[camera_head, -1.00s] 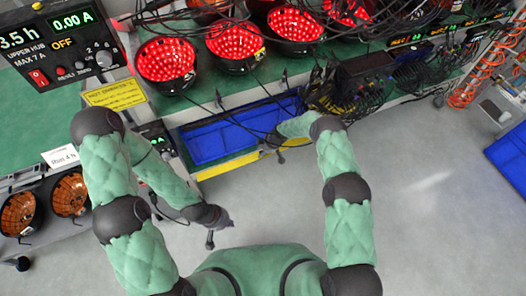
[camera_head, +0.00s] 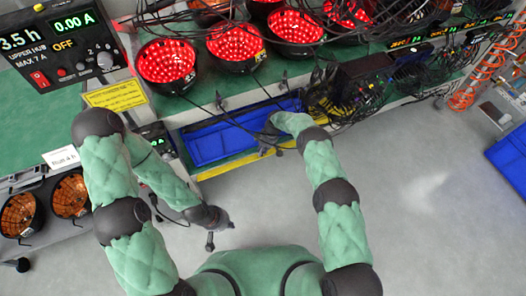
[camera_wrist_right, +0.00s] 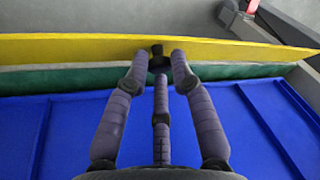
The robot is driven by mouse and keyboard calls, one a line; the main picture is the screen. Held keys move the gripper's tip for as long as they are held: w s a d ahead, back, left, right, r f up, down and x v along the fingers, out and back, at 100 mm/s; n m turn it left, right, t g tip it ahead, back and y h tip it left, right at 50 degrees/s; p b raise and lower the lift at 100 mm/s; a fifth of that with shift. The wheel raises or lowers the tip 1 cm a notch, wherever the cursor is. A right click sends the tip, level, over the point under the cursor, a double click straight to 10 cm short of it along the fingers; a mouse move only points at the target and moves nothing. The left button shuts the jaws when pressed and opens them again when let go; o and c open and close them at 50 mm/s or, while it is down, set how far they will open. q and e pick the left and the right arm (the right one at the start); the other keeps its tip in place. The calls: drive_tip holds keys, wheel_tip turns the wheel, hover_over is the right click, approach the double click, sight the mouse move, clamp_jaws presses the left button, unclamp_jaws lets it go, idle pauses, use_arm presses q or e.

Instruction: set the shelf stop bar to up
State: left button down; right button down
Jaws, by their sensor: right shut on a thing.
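The yellow stop bar (camera_head: 228,165) runs along the front edge of the lower shelf with the blue bins. In the right wrist view the yellow bar (camera_wrist_right: 70,49) crosses the top, with a small dark knob (camera_wrist_right: 157,50) at its middle. My right gripper (camera_head: 268,146) is at the bar in the head view. In the wrist view its fingers (camera_wrist_right: 159,62) are shut on the knob, which they partly hide. I cannot tell the bar's exact tilt. My left gripper (camera_head: 221,236) hangs open and empty above the floor, below the bar.
A blue bin (camera_head: 215,143) lies behind the bar. Red-lit lamps (camera_head: 235,45) stand on the shelf above, with loose cables hanging near my right gripper. A control panel (camera_head: 70,45) is at the upper left.

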drive_tip(key=shift+w+a+r, duration=0.15)
drive_tip(key=shift+w, duration=0.1)
drive_tip(key=c, duration=1.3)
unclamp_jaws()
drive_tip(key=shift+c, duration=0.2)
drive_tip(key=v, duration=0.7)
drive_tip(key=shift+r, duration=0.2)
